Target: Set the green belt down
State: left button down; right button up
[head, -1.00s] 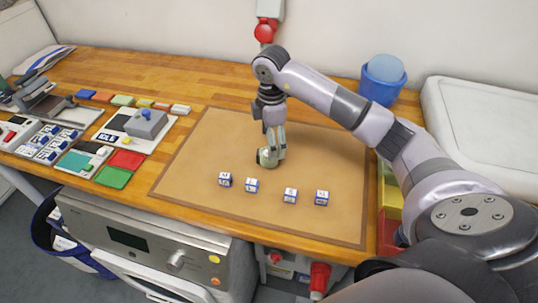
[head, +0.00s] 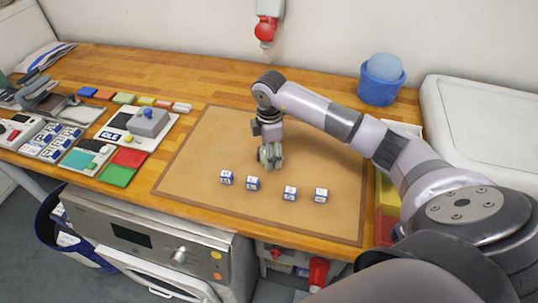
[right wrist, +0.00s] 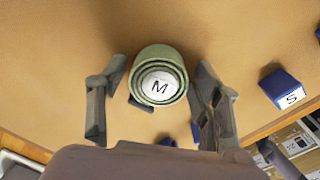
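The green belt (head: 270,155) is a small roll at the middle of the tan mat (head: 215,150). In the right wrist view the belt (right wrist: 160,53) shows as a coil around a white face marked M. My right gripper (head: 270,148) points down over it. In the wrist view the fingers of the right gripper (right wrist: 160,95) stand apart on either side of the roll, with a gap on both sides. The gripper partly hides the belt in the head view. My left gripper is not in view.
Several small blue-and-white blocks (head: 290,193) stand in a row along the near part of the mat. A blue tub (head: 381,88) is at the back right. Coloured pads and a grey device (head: 148,122) lie to the left. The mat's left part is clear.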

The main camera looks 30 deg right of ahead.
jog(key=c, duration=1)
jog(key=shift+r, duration=0.15)
